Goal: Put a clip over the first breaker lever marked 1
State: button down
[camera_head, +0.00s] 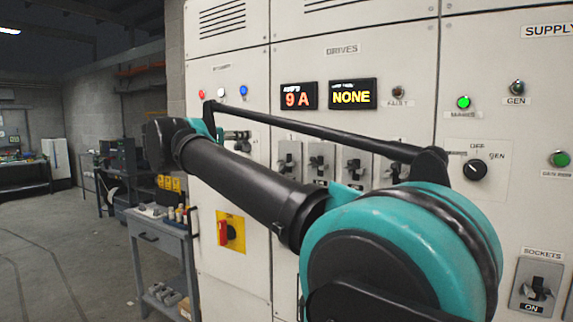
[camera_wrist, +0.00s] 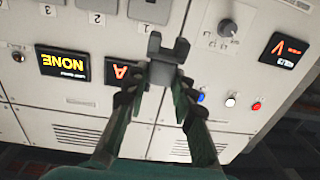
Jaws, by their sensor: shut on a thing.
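My gripper (camera_wrist: 163,84) is shut on a small grey forked clip (camera_wrist: 166,55), its prongs pointing to the top of the wrist view. In the head view my gripper (camera_head: 224,135) is partly behind my arm, left of the breaker row. The first breaker (camera_head: 290,157), under the label 1, is leftmost in that row; my arm hides its lower part. In the wrist view, which is upside down, part of a grey breaker plate (camera_wrist: 150,10) shows just beyond the clip. The clip appears apart from it. The lever itself is not clear there.
More breakers (camera_head: 321,160) stand right of the first. Displays reading 9 A (camera_head: 298,96) and NONE (camera_head: 352,94) are above. A red rotary switch (camera_head: 223,232) sits on a yellow plate below. A grey cart (camera_head: 160,232) stands left of the cabinet; the floor beyond is open.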

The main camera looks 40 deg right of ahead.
jog(key=s+d+r+x, duration=0.1)
jog(key=s+d+x, duration=0.15)
jog(key=x, duration=1.65)
jog(key=shift+g, duration=0.3)
jog(key=f, duration=0.4)
jog(key=a+f, duration=0.1)
jog(key=f, duration=0.1)
jog(key=shift+s+f, duration=0.15)
jog(key=shift+s, duration=0.25)
jog(key=shift+d+f, duration=0.15)
jog(key=shift+f, duration=0.05)
jog(key=shift+f, duration=0.1)
jog(key=c, duration=1.3)
grip_release()
jog(key=shift+o, duration=0.2)
